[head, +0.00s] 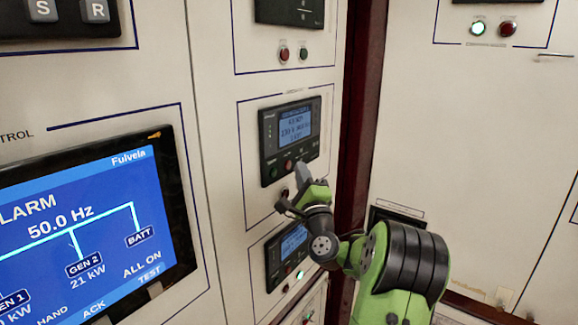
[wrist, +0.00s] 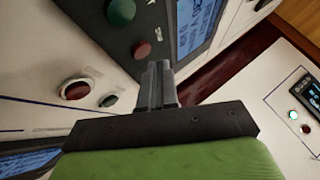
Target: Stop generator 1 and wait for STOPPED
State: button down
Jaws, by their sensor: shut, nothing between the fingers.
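My gripper (head: 284,206) is shut and empty, just below a dark controller unit (head: 265,150) on the white panel. The unit's small blue display (head: 295,128) seems to read "READY" above a voltage line. In the wrist view, the closed fingertips (wrist: 158,68) are close to the unit's red button (wrist: 142,50); I cannot tell whether they touch it. A larger green button (wrist: 121,11) lies beyond it. A large touchscreen (head: 80,240) at the left shows "50.0 Hz", GEN 1, GEN 2 at 21 kW and BATT. I cannot read which generator the controller unit serves.
A second controller (head: 288,255) sits lower, partly behind my arm. A red button with a pale ring (wrist: 75,90) and a small green lamp (wrist: 108,100) are on the panel at left in the wrist view. A dark red post (head: 365,110) separates the right-hand cabinet.

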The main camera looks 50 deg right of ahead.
jog(key=shift+w, duration=0.15)
jog(key=shift+w, duration=0.35)
jog(key=shift+w+a+p, duration=0.1)
jog(key=shift+w+p, duration=0.25)
jog(key=shift+p, duration=0.1)
dwell(0.6)
jog(key=shift+s, duration=0.1)
jog(key=shift+s+b, duration=0.55)
jog(key=shift+s, duration=0.15)
